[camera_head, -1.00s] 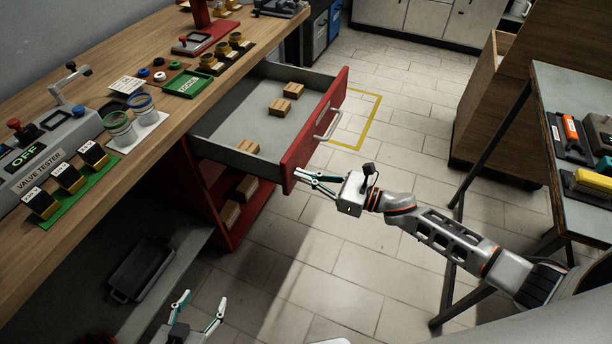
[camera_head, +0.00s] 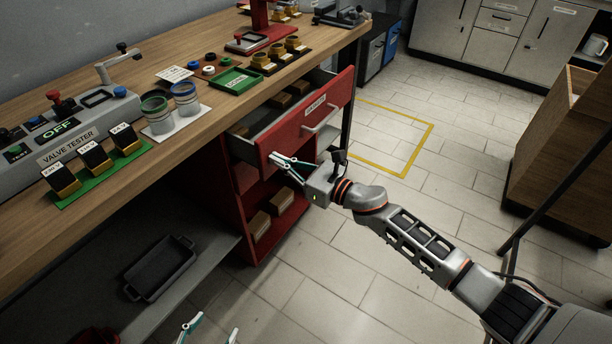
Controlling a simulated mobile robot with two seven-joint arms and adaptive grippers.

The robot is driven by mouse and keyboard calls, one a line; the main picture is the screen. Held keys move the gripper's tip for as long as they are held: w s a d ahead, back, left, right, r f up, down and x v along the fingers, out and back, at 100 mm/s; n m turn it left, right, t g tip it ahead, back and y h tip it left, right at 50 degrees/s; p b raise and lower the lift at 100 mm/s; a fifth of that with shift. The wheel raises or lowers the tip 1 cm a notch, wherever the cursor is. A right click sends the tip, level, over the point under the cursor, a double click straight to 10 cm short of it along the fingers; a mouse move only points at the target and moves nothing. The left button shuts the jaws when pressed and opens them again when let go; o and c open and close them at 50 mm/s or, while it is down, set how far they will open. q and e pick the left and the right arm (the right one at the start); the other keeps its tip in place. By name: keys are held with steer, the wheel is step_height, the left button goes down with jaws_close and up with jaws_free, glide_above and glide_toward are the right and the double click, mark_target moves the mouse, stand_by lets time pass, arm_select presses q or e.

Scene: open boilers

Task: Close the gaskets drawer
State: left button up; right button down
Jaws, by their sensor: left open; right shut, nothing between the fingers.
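The gaskets drawer (camera_head: 290,137) has a red front with a white label and a pale bar handle (camera_head: 321,119). It is partly pulled out from under the wooden bench top, with several small brown boxes (camera_head: 281,101) inside. My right gripper (camera_head: 275,158) is shut and empty, its fingertips at the lower left part of the drawer front, seemingly touching it. My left gripper (camera_head: 207,331) is open at the bottom edge, low and away from the drawer, and partly cut off.
The workbench (camera_head: 205,115) carries a valve tester (camera_head: 68,140), jars and a green tray (camera_head: 235,80). A lower red compartment with boxes (camera_head: 260,222) is open beneath the drawer. A wooden cabinet (camera_head: 560,150) stands at right. The tiled floor between is clear.

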mark_target(245, 146)
steer(key=b+x, duration=0.1)
steer(key=x, duration=0.2)
steer(key=b+x, duration=0.1)
steer(key=x, duration=0.3)
steer(key=b+x, duration=0.2)
steer(key=x, duration=0.1)
steer(key=shift+w+a+f, duration=0.15)
steer(key=shift+a+f, duration=0.1)
steer(key=shift+f, duration=0.15)
steer(key=shift+w+a+r, duration=0.2)
steer(key=shift+w+a, duration=0.15)
steer(key=shift+a, duration=0.1)
arm_select(q)
steer(key=shift+w+d+f+h+b, duration=0.1)
steer(key=shift+w+d+h+b, duration=0.3)
steer(key=shift+d, duration=0.5)
arm_select(e)
steer(key=shift+w+a+r, duration=0.1)
steer(key=shift+r, duration=0.2)
arm_select(q)
steer(key=shift+w, duration=0.1)
arm_select(e)
steer(key=shift+r, duration=0.1)
